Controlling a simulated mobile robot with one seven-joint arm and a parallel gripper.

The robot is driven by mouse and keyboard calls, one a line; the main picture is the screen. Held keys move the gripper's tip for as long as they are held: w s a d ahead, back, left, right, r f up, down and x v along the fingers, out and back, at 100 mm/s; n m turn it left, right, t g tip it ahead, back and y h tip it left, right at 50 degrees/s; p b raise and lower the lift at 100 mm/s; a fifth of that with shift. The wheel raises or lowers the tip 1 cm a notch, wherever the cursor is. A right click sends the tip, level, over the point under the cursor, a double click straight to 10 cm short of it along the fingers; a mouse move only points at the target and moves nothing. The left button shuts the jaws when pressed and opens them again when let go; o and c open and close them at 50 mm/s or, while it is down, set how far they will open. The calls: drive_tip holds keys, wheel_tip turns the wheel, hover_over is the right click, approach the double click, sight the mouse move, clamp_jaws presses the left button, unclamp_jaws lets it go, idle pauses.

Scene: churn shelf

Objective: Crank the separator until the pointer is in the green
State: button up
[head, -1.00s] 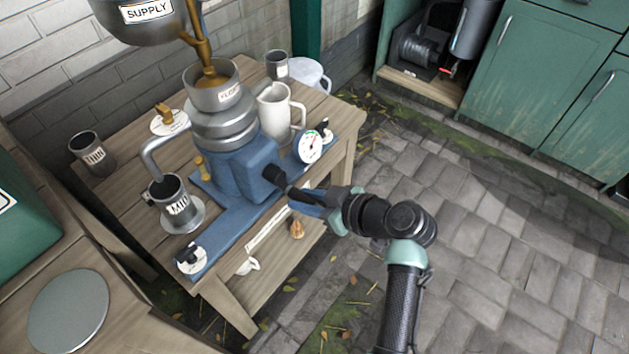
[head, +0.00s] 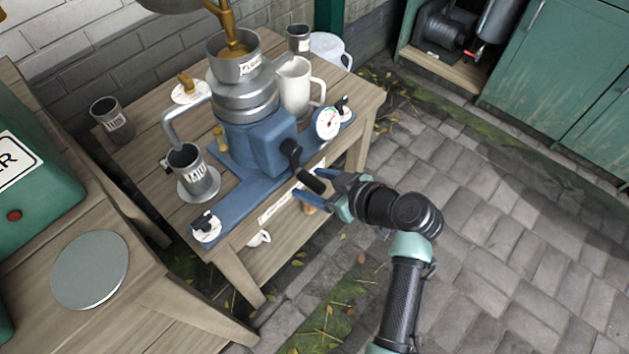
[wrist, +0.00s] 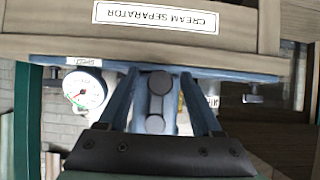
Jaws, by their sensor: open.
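The blue cream separator (head: 262,138) stands on a wooden table. Its dark crank arm (head: 291,152) runs down to a black hand grip (head: 312,181). My gripper (head: 322,189) is open at that grip, with a finger on either side. In the wrist view my gripper (wrist: 158,95) shows the crank (wrist: 155,123) between its spread fingers; I cannot tell if either touches. The round white gauge (head: 327,123) is right of the crank; it also shows in the wrist view (wrist: 84,90), upside down. A green band and a pointer show, but the reading is too small to tell.
A metal cup (head: 195,172) stands under the left spout. A white jug (head: 297,87) stands behind the gauge. A valve plate (head: 206,227) sits at the base's near end. The paved floor on the right is clear.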

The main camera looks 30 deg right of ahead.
drive_tip(key=shift+r, duration=0.1)
drive_tip(key=shift+p+v, duration=0.7)
drive_tip(key=shift+v, duration=0.35)
drive_tip(key=shift+p+v, duration=1.55)
drive_tip(key=shift+v, duration=1.4)
